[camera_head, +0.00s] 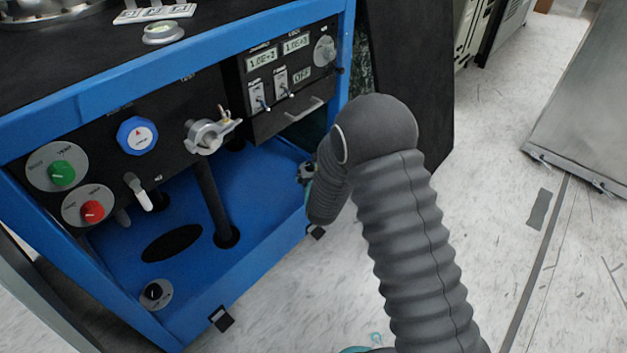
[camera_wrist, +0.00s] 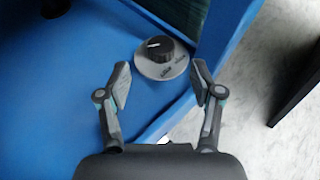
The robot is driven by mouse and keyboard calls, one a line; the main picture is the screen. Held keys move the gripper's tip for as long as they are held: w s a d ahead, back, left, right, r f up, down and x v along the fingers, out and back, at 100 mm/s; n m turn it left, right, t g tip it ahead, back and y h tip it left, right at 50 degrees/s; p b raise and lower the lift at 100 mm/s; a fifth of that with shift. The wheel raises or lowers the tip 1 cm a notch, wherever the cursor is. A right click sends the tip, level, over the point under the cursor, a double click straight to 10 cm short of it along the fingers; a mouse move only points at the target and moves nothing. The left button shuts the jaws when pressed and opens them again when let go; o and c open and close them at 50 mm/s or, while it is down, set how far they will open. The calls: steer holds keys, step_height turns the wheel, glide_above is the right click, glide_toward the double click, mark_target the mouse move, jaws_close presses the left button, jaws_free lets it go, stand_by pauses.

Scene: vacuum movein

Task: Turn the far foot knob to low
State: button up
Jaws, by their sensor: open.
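The far foot knob (camera_wrist: 160,46) is a black knob on a round grey dial plate (camera_wrist: 161,69) on the blue base. Its white pointer mark points roughly left in the wrist view, and the small lettering on the plate is too blurred to read surely. My gripper (camera_wrist: 160,74) is open and empty, with one finger on each side of the plate and both short of the knob. In the head view my gripper (camera_head: 305,178) is mostly hidden behind my arm, which also hides the far knob. A similar near foot knob (camera_head: 153,291) shows at lower left.
The blue frame (camera_head: 180,77) carries a panel with green (camera_head: 62,174) and red (camera_head: 93,211) knobs, a blue knob (camera_head: 138,136) and a metal clamp (camera_head: 208,134). A frame post (camera_wrist: 221,35) stands right of the far knob. Open floor (camera_head: 500,240) lies right.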

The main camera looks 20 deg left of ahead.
steer(key=shift+v, duration=2.65)
